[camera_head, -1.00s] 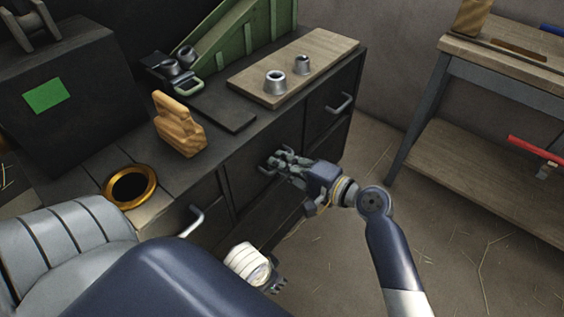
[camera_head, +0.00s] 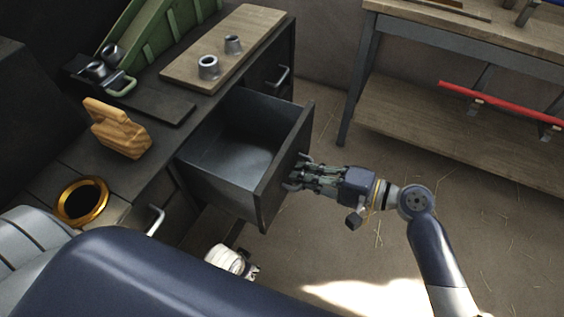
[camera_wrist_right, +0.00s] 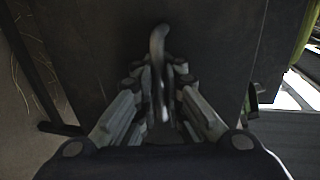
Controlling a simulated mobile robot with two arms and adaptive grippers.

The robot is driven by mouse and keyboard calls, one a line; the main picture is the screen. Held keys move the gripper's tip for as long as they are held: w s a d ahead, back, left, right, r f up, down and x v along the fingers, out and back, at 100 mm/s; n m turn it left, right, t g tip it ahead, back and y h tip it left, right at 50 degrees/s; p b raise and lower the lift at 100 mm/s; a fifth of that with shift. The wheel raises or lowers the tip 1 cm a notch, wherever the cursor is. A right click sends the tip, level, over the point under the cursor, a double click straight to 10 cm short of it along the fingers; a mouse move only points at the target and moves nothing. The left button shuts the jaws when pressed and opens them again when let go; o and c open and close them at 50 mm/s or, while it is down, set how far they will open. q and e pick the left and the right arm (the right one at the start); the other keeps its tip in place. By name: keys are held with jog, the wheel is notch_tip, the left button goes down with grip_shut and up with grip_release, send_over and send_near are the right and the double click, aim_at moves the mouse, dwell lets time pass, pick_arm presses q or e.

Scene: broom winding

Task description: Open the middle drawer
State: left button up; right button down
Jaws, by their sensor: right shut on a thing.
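The middle drawer (camera_head: 225,161) of the dark cabinet stands pulled well out, and its inside looks empty. My right gripper (camera_head: 298,174) is at the outer face of the drawer front, shut on its handle. In the right wrist view the grey curved handle (camera_wrist_right: 158,45) runs between the fingers of the right gripper (camera_wrist_right: 160,82). My left gripper (camera_head: 250,271) is low in the head view, beneath my own arm and apart from the drawer. Its fingers are mostly hidden.
Closed drawers with handles flank it on the right (camera_head: 283,77) and left (camera_head: 155,220). The cabinet top holds a wooden block (camera_head: 117,130), a gold ring (camera_head: 81,203) and a board with metal cups (camera_head: 208,66). A workbench (camera_head: 455,32) stands at right; floor between is clear.

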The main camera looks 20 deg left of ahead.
jog(key=shift+d, duration=0.6)
jog(key=c, duration=2)
grip_release()
jog(key=v, duration=1.2)
jog(key=shift+r, duration=0.1)
